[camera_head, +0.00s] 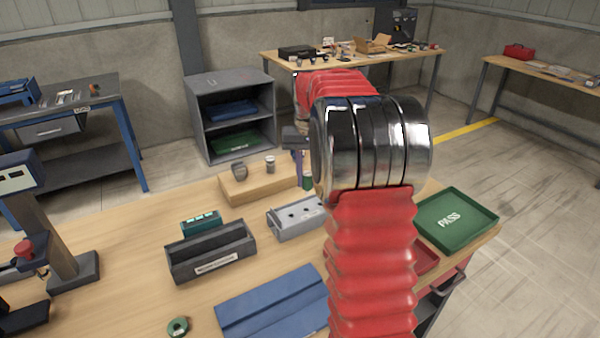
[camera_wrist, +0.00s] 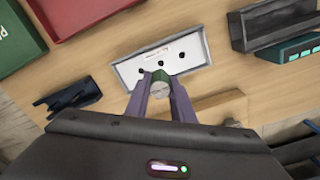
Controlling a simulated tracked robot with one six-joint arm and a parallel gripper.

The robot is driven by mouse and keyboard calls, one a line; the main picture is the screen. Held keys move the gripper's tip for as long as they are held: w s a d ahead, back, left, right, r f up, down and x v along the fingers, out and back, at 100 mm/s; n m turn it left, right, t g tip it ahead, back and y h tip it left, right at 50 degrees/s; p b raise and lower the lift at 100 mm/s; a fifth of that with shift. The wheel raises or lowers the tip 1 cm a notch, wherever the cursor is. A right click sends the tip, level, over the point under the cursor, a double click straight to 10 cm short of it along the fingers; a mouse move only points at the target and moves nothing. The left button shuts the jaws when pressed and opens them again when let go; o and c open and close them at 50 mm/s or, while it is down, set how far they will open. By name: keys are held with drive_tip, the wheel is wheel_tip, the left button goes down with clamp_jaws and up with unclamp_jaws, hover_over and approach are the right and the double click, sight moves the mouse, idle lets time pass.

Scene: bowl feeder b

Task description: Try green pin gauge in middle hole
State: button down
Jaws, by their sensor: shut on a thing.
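My gripper (camera_head: 303,170) has purple fingers and is shut on the green pin gauge (camera_head: 308,183), over the far side of the bench. In the wrist view the gauge (camera_wrist: 160,88) shows its round grey end between the fingertips, with some green beside it. The grey block (camera_head: 297,218) has a row of three dark holes in its pale top. In the wrist view the block (camera_wrist: 192,48) lies just beyond the gauge, whose end appears close to the near edge, below the middle hole. The gauge looks apart from the holes; its height above the block is unclear.
A wooden stand (camera_head: 240,190) with two grey pieces is behind the block. A dark labelled bin (camera_head: 212,255) and a blue mat (camera_head: 270,305) lie left and in front. A green PASS tray (camera_head: 455,218) and a partly hidden red tray (camera_head: 425,258) are right.

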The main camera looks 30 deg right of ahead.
sight(306, 192)
drive_tip(key=shift+a, duration=0.2)
drive_tip(key=shift+f, duration=2.65)
drive_tip(key=shift+f, duration=1.2)
idle(0.8)
drive_tip(key=shift+r, duration=0.1)
idle(1.0)
drive_tip(key=shift+r, duration=2.45)
drive_tip(key=shift+s, duration=0.1)
